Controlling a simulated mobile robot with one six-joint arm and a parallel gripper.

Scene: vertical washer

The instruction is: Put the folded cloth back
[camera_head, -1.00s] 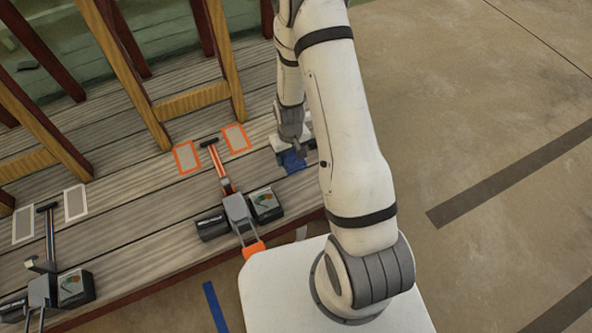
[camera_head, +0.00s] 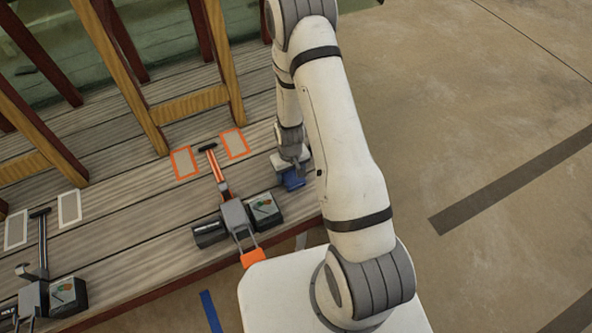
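A small blue piece, which looks like the folded cloth (camera_head: 293,181), is at the right end of the grey plank deck. My gripper (camera_head: 291,172) points down right at it, left of my white upper arm. The cloth sits directly under the gripper and has moved along with it, so the gripper appears shut on it. The fingertips are too small and partly hidden to see clearly. I cannot tell whether the cloth touches the deck.
A lever device with an orange handle (camera_head: 216,172) and a gauge box (camera_head: 264,208) stands left of the gripper. Orange-outlined pads (camera_head: 234,143) lie behind it. A similar device (camera_head: 40,290) is at lower left. Wooden frames (camera_head: 190,104) rise at the back. Open floor (camera_head: 480,130) lies right.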

